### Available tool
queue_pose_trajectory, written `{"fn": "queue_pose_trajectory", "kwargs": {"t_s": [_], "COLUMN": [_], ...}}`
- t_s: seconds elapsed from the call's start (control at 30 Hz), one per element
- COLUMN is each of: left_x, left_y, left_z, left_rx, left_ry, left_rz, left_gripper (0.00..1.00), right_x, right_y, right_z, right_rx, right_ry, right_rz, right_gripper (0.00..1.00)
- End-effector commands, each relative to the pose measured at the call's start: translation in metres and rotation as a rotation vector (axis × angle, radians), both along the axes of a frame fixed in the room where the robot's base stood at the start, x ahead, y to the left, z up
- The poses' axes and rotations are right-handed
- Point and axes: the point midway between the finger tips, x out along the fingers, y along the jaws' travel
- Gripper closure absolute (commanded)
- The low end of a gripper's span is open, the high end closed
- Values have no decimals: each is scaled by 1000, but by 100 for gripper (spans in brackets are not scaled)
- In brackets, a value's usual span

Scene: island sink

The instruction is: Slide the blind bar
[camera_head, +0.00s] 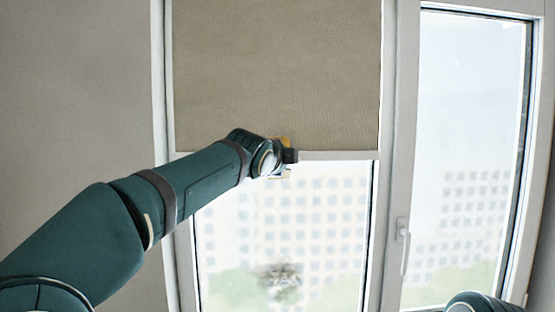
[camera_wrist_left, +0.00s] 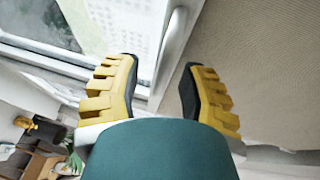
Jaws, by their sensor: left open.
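The beige roller blind (camera_head: 280,70) hangs about halfway down the left window. Its pale blind bar (camera_head: 345,155) runs level along the lower edge. My left gripper (camera_head: 288,156) is at the bar, near the middle of its length, and covers part of it. In the left wrist view, the open yellow and black fingers (camera_wrist_left: 160,64) stand on either side of the pale bar (camera_wrist_left: 187,45), with the blind fabric (camera_wrist_left: 255,60) on the right. A gap shows between the fingers; I cannot tell whether either touches the bar. My right gripper is not in view.
The window frame (camera_head: 392,120) stands right of the blind, with a white window handle (camera_head: 403,240) on the right-hand window. A bare grey wall (camera_head: 75,90) is on the left. Below the bar, the glass (camera_head: 320,220) is clear of objects.

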Motion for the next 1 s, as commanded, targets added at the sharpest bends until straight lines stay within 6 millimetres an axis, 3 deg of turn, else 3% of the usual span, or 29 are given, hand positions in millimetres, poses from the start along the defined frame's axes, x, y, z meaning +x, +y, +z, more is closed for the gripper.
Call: {"fn": "queue_pose_trajectory", "kwargs": {"t_s": [0.17,0.6,0.8,1.0], "left_x": [-17,-88,-104,-107], "left_y": [7,37,43,45], "left_z": [5,18,21,21], "left_rx": [1,0,0,1], "left_ry": [-3,-2,0,1], "left_rz": [1,-2,0,1], "left_gripper": [59,59,59,59], "right_x": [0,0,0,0], "right_y": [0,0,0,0], "right_z": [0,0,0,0], "right_rx": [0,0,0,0], "right_ry": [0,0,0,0], "right_rz": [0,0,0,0], "right_gripper": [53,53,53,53]}}
